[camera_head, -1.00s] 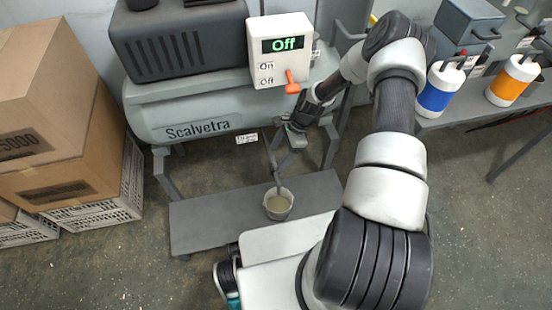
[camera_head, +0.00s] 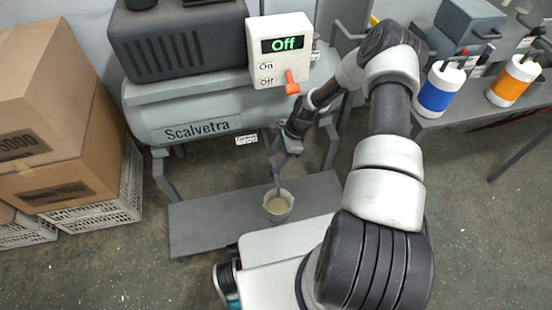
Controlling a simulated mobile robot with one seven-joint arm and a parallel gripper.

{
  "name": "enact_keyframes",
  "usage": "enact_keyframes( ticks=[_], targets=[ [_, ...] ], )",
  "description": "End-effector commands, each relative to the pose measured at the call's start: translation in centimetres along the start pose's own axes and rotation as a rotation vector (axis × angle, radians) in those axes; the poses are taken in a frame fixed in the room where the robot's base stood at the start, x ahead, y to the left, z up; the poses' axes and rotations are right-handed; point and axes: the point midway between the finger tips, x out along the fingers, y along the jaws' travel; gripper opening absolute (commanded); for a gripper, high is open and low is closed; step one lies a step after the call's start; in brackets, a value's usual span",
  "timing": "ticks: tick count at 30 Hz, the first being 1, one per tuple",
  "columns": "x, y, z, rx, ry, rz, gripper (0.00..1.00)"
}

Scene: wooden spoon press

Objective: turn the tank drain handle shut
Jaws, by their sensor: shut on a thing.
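The compressor tank (camera_head: 150,122), pale grey-green and marked "Scalvetra", stands at the back. A thin drain pipe (camera_head: 277,183) hangs below its right end, down to a small cup (camera_head: 279,206) of pale liquid. My gripper (camera_head: 283,147) is at the top of this pipe, under the tank's right end, shut on what appears to be the drain handle. The handle itself is hidden by my gripper or too small to make out, so its angle cannot be told. The white switch box (camera_head: 281,50) above reads "Off", with its orange lever (camera_head: 291,84) pointing down.
Cardboard boxes (camera_head: 58,90) on white crates (camera_head: 98,212) stand at the left. A low grey platform (camera_head: 200,221) lies under the tank. A bench (camera_head: 478,108) at the right carries blue and orange-banded containers. Open floor lies at the lower left.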

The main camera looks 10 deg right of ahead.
Motion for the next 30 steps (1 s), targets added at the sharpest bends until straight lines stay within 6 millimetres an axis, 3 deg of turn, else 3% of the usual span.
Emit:
enact_keyframes(
  ticks=[11, 30],
  targets=[
    [-0.29, 0.22, 0.09, 0.187, 0.002, -0.077, 0.26],
    [0.00, 0.70, 0.16, 0.751, 0.000, -0.307, 0.26]
  ],
)
